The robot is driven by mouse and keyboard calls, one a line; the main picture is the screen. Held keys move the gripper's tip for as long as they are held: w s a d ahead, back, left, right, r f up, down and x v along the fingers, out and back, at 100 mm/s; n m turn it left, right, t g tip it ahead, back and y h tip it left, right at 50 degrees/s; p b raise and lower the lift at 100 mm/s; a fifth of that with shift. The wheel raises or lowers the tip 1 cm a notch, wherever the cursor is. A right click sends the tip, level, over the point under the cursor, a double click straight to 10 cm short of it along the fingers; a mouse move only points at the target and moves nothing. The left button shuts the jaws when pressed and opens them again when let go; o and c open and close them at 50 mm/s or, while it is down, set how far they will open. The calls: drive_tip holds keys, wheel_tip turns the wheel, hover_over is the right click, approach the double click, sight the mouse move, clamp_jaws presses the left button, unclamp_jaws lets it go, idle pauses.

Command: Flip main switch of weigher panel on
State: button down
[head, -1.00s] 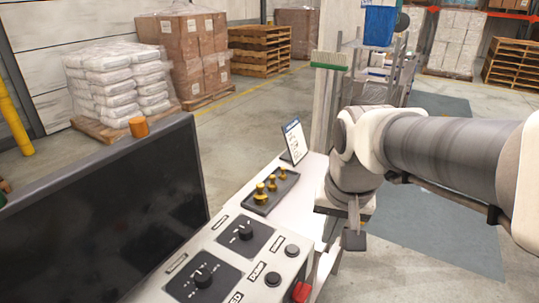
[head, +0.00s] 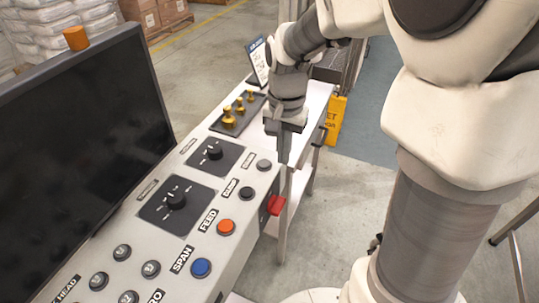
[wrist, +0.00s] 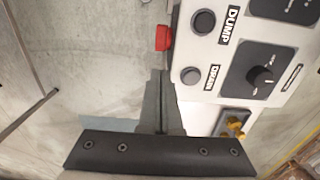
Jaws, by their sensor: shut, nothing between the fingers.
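The weigher panel (head: 205,244) is a pale console with two black rotary knobs, several round buttons and labels. A red switch handle (head: 276,205) sticks out from its right side face, below the DUMP button; it also shows in the wrist view (wrist: 163,38). No label on the handle is readable, and I cannot tell its position. My gripper (head: 283,158) points down beside the panel's far right corner, its fingers shut and empty. In the wrist view the fingers (wrist: 161,85) end short of the red handle, apart from it.
A dark monitor (head: 80,145) rises behind the panel on the left. A white table (head: 312,104) beyond the panel holds a tray of brass weights (head: 238,110) and a card stand (head: 257,60). A yellow sign (head: 335,120) stands past the table.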

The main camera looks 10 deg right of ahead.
sight(281, 199)
wheel_tip(281, 199, down, 14)
drive_tip(key=shift+b, duration=0.7)
drive_tip(key=shift+w+p, duration=0.1)
drive_tip(key=shift+p, duration=0.25)
